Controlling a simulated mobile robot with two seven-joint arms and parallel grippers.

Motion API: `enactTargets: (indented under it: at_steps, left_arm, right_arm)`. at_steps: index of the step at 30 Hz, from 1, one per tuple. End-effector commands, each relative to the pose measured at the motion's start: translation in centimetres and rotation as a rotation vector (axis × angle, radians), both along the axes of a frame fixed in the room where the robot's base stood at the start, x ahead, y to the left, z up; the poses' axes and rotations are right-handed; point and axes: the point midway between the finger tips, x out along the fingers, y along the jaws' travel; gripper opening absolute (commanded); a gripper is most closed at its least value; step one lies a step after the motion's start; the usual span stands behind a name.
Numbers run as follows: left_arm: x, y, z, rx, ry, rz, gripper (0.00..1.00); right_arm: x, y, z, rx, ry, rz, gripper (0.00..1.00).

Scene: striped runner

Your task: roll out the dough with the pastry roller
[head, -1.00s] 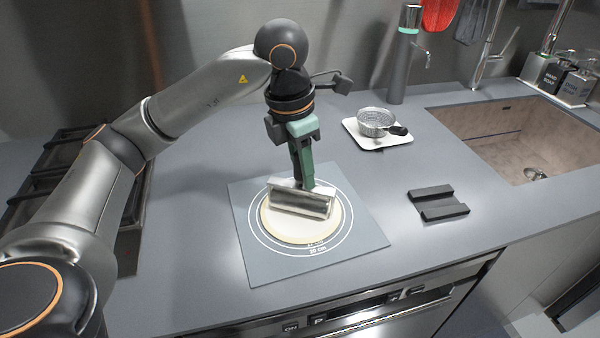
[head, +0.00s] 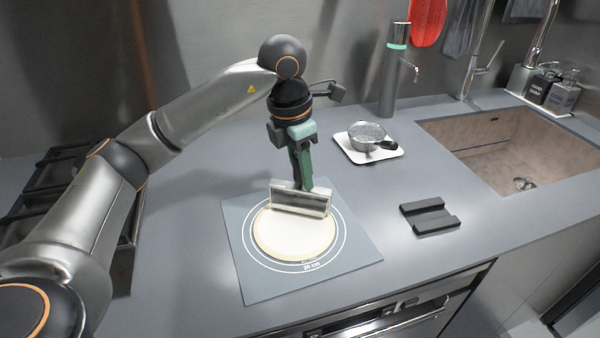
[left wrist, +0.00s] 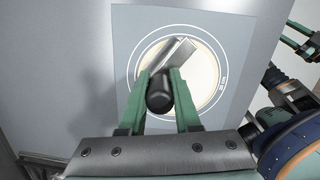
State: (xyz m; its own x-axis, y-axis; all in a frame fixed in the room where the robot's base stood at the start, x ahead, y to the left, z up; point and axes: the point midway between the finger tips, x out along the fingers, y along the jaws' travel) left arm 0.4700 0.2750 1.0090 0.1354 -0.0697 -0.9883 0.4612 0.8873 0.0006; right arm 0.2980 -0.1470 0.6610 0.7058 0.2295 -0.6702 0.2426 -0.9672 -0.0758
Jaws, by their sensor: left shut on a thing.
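The pastry roller (head: 299,199) has a metal cylinder and lies across the far part of the dough. The dough (head: 294,236) is a flat, pale round disc inside the printed ring of the grey mat (head: 250,287). My left gripper (head: 302,184) points down and is shut on the roller's handle. In the left wrist view, the dark handle (left wrist: 159,94) sits between the green fingers, and the metal cylinder (left wrist: 171,56) lies over the dough (left wrist: 203,78). My right gripper (left wrist: 294,36) shows only at the right edge of the left wrist view, its fingers apart and empty.
A black cradle (head: 429,216) stands empty to the right of the mat. A strainer (head: 366,136) sits on a white tray (head: 350,150) behind. The sink (head: 500,160) is at right, the hob (head: 45,180) at left. Counter between is clear.

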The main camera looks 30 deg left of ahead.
Motion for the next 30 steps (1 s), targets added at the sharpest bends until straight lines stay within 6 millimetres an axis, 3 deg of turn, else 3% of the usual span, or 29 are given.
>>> enactTargets:
  at_steps: [8,21,30]
  left_arm:
    - [-0.2,-0.1,-0.2,0.001,0.003,-0.001,0.0]
    - [-3.6,-1.2,-0.1,0.0,0.003,-0.002,0.0]
    - [-4.2,-1.3,0.0,0.001,0.003,0.0,0.0]
  right_arm:
    - [0.0,0.0,-0.1,0.0,0.0,0.0,0.56]
    - [0.0,0.0,-0.7,0.0,0.0,0.0,0.56]
    - [0.0,0.0,-0.7,0.0,0.0,0.0,0.56]
